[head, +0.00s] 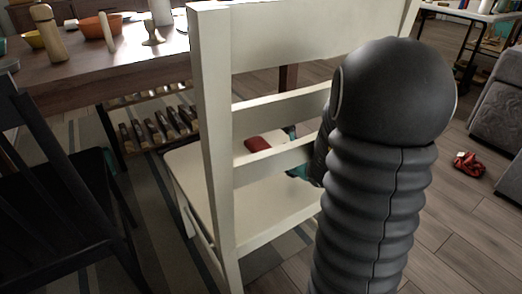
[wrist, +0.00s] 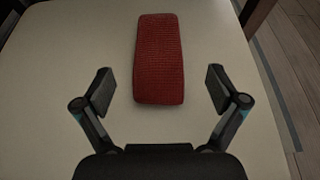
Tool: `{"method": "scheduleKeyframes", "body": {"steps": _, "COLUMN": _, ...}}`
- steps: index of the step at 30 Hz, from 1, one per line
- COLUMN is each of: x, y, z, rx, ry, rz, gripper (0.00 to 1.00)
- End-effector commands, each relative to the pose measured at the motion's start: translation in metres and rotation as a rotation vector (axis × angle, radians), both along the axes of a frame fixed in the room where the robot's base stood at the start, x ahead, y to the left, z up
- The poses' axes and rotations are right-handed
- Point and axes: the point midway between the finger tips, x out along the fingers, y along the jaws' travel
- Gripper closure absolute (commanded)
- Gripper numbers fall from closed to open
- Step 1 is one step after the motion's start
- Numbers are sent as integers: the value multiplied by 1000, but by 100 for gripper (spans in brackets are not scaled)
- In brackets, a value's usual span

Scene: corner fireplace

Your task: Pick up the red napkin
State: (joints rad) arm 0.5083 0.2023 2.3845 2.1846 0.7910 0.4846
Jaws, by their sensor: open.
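The red napkin (wrist: 158,58) is a folded, textured oblong lying flat on the cream seat (wrist: 60,75) of a white chair. In the head view the napkin (head: 257,144) shows through the gap between the chair's back slats, partly hidden. My gripper (wrist: 160,88) is open in the wrist view, with its fingers spread wider than the napkin. The near end of the napkin lies between the fingertips in the picture, with space on both sides. I cannot tell the height of the fingers above the seat. In the head view my gripper is mostly hidden behind my arm and the chair back.
The white chair back (head: 212,130) stands between the head camera and the seat. A dark chair (head: 60,215) is at the left. A wooden table (head: 100,75) holds bowls and a bottle. A red object (head: 468,165) lies on the floor by a grey sofa (head: 500,110).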

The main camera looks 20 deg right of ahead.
Motion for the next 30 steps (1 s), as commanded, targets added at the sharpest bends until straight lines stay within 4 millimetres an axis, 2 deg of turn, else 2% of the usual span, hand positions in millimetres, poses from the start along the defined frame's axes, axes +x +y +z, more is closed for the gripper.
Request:
{"method": "scheduleKeyframes", "body": {"steps": 9, "x": 37, "y": 10, "z": -16, "rx": 0, "ry": 1, "rz": 1, "gripper": 4}}
{"method": "scheduleKeyframes", "body": {"steps": 19, "x": 43, "y": 10, "z": -17, "rx": 0, "ry": 1, "rz": -2, "gripper": 4}}
{"method": "scheduleKeyframes", "body": {"steps": 26, "x": 42, "y": 10, "z": -17, "rx": 0, "ry": 1, "rz": -1, "gripper": 62}}
{"method": "scheduleKeyframes", "body": {"steps": 30, "x": 42, "y": 10, "z": -17, "rx": -1, "ry": 1, "rz": -1, "gripper": 64}}
